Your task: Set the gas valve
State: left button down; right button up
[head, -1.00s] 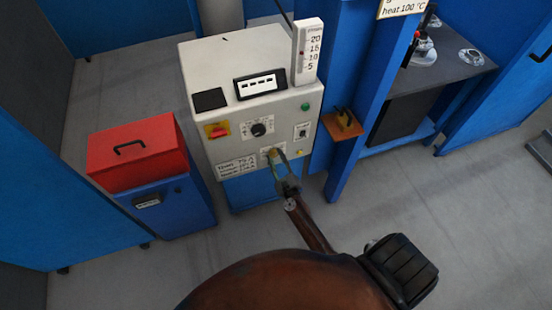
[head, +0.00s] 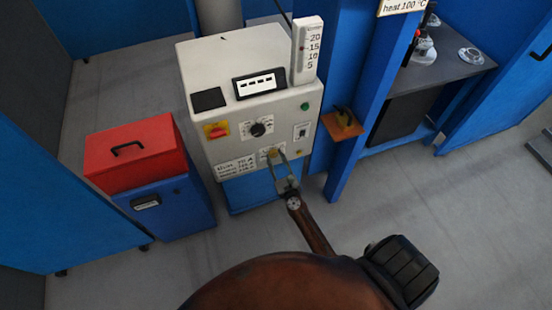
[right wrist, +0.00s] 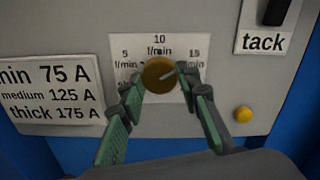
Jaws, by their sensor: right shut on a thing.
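The gas valve is a round brass-yellow knob (right wrist: 158,74) on the lower front of a pale control cabinet (head: 222,60). Its light pointer line aims right and slightly up, toward the 15 l/min mark. Labels 5, 10 and 15 l/min surround it. My right gripper (right wrist: 158,88) is shut on the knob, one green-padded finger at each side. In the head view this gripper (head: 277,156) reaches the panel from below. A white flow gauge (head: 307,50) stands on the cabinet, with a small red mark near 15. My left gripper is not in view.
A black selector dial (head: 258,129), a red-yellow switch (head: 217,130) and a tack switch (head: 302,131) are on the same panel. A yellow button (right wrist: 243,114) sits right of the knob. A red box (head: 140,150) stands left; a blue post (head: 350,100) stands right.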

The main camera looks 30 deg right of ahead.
jog(key=shift+s+f, duration=0.1)
jog(key=o, duration=1.2)
jog(key=shift+c, duration=0.2)
jog(key=v, duration=1.2)
